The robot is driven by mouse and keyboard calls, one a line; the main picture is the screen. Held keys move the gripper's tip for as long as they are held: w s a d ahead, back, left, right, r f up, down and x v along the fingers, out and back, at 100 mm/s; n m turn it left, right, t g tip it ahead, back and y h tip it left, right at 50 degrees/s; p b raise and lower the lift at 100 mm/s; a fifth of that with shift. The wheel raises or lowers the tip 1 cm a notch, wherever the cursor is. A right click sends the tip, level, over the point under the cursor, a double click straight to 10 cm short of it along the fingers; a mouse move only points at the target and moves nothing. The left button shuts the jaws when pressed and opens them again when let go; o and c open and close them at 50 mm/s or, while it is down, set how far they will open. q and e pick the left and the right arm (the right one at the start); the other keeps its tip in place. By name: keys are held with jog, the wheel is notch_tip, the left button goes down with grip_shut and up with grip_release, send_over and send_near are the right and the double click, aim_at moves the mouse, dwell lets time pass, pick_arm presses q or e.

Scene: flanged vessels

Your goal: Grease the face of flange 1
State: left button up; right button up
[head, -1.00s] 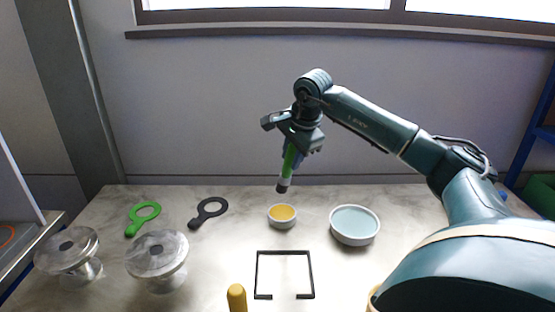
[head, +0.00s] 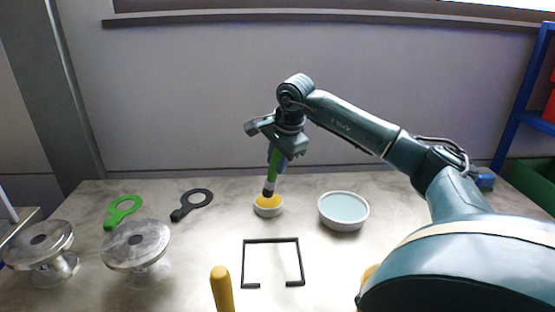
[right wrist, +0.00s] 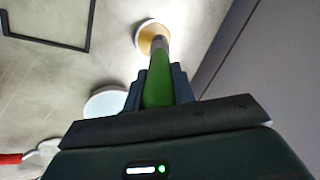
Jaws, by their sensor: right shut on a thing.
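My right gripper (head: 278,150) is shut on a green-handled brush (head: 273,165), held tip down. The brush's dark tip is at the small white bowl of yellow grease (head: 267,211) in the head view; I cannot tell whether it touches the grease. The right wrist view shows the green handle (right wrist: 158,85) between the fingers, with the grease bowl (right wrist: 149,33) beyond it. Two flanged vessels stand at the left: one at the far left (head: 40,242) and one beside it (head: 136,243), each with a round flat flange on top. Which is flange 1 is not marked. My left gripper is not in view.
A bowl of pale blue liquid (head: 343,212) stands right of the grease. A green ring with a handle (head: 122,210) and a black one (head: 192,204) lie behind the vessels. A black open frame (head: 271,241) lies mid-table. A yellow upright handle (head: 221,290) is at the front.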

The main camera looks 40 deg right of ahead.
dwell(0.5)
jog(key=shift+f+b, duration=0.45)
jog(key=shift+f, duration=0.3)
dwell(0.8)
